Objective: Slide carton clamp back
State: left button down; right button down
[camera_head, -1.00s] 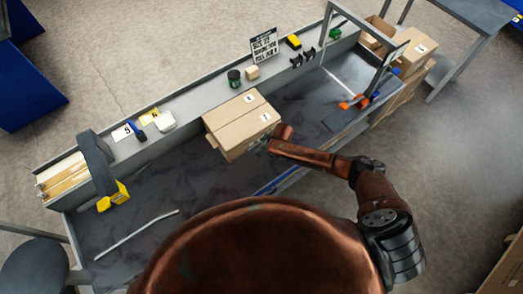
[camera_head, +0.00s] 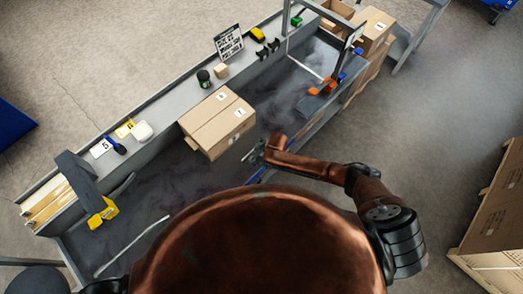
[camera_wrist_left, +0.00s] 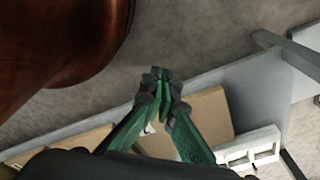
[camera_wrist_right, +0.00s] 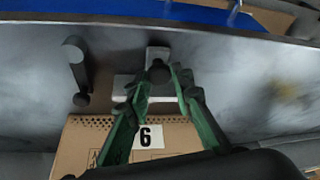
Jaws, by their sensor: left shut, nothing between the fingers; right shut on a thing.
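A closed tan carton (camera_head: 217,122) lies on the bench across the dark bed. Its numbered top shows at the bottom of the right wrist view (camera_wrist_right: 185,140). My right gripper (camera_head: 254,153) is at the carton's near right side, with a small gap to it. In the right wrist view its green fingers (camera_wrist_right: 158,77) are shut on a dark round knob (camera_wrist_right: 159,71), which appears to belong to the carton clamp. A light grey bracket (camera_wrist_right: 157,52) shows behind the knob. My left gripper (camera_wrist_left: 161,76) shows in the left wrist view, fingers together and empty.
A dark lever (camera_wrist_right: 78,70) stands left of the fingers. The back ledge carries a dark jar (camera_head: 203,77), a small block (camera_head: 221,71) and a sign (camera_head: 228,42). A yellow tape tool (camera_head: 103,211) is at the left. A frame and an orange tool (camera_head: 322,87) are at the right.

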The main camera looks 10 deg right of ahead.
jog(key=shift+s+d, duration=0.2)
jog(key=shift+s+d+f, duration=0.1)
jog(key=shift+f, duration=0.05)
jog(key=c, duration=1.7)
grip_release()
jog(key=shift+s, duration=0.1)
pick_arm(q)
jog(key=shift+s, duration=0.35)
pick_arm(e)
jog(key=v, duration=1.2)
jog(key=shift+w, duration=0.25)
